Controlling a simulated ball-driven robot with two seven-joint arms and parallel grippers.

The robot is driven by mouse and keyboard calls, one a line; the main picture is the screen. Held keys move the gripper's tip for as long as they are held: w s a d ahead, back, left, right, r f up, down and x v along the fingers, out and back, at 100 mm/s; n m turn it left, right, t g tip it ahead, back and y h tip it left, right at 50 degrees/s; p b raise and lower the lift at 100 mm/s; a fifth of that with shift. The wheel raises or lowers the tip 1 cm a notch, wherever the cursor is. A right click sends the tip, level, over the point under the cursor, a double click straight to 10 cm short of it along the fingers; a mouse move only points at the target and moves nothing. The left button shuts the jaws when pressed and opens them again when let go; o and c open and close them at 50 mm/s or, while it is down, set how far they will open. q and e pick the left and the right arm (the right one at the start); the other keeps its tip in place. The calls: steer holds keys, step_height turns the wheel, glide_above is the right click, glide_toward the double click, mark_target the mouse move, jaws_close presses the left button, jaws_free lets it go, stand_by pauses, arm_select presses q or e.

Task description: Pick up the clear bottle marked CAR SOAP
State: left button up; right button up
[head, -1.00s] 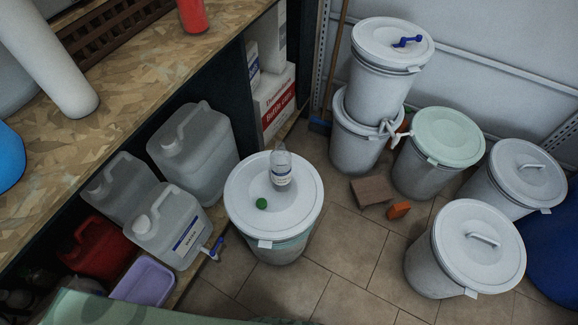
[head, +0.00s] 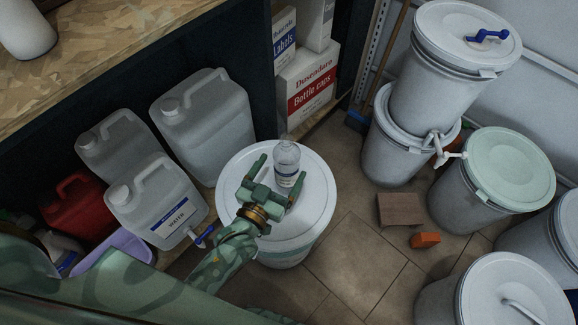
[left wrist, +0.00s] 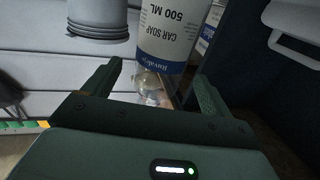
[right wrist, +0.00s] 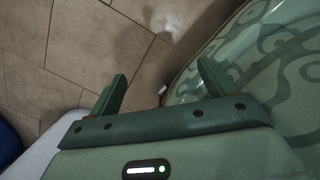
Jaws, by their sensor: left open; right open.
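The clear CAR SOAP bottle (head: 287,163) stands upright on the white lid of a drum (head: 235,165). Its white and blue label shows close up in the left wrist view (left wrist: 168,35). My left gripper (head: 281,168) is open over the lid, its fingers pointing at the bottle, one towards each side of it. In the left wrist view the bottle appears between the open fingers (left wrist: 158,72); contact cannot be told. My right gripper (right wrist: 162,70) is open and empty, over floor tiles and beside my own green body; it is out of the head view.
A WATER canister (head: 155,205) and other canisters stand left of the drum, with a red can (head: 78,205) and a purple tub (head: 118,246). Stacked drums (head: 440,80) and a green-lidded drum (head: 505,170) stand right. A brown block (head: 400,209) and orange block (head: 425,240) lie on the floor.

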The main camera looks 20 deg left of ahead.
mark_target(290, 153)
arm_select(q)
steer(key=shift+w, duration=0.35)
steer(key=w+b, duration=0.1)
steer(key=w, duration=0.2)
steer(key=w+b, duration=0.1)
steer(key=w, duration=0.1)
steer(key=shift+w+d+r+b, duration=0.1)
steer(key=shift+w+d+b, duration=0.05)
steer(key=shift+d+b, duration=0.2)
steer(key=c, duration=1.1)
arm_select(e)
steer(key=shift+w+d+f+n+h, duration=0.15)
steer(key=shift+w+d+f+n, duration=0.1)
steer(key=shift+d+f, duration=0.25)
steer(key=shift+w+d+f+n+h, duration=0.15)
steer(key=shift+w+d+f, duration=0.15)
steer(key=shift+d, duration=0.2)
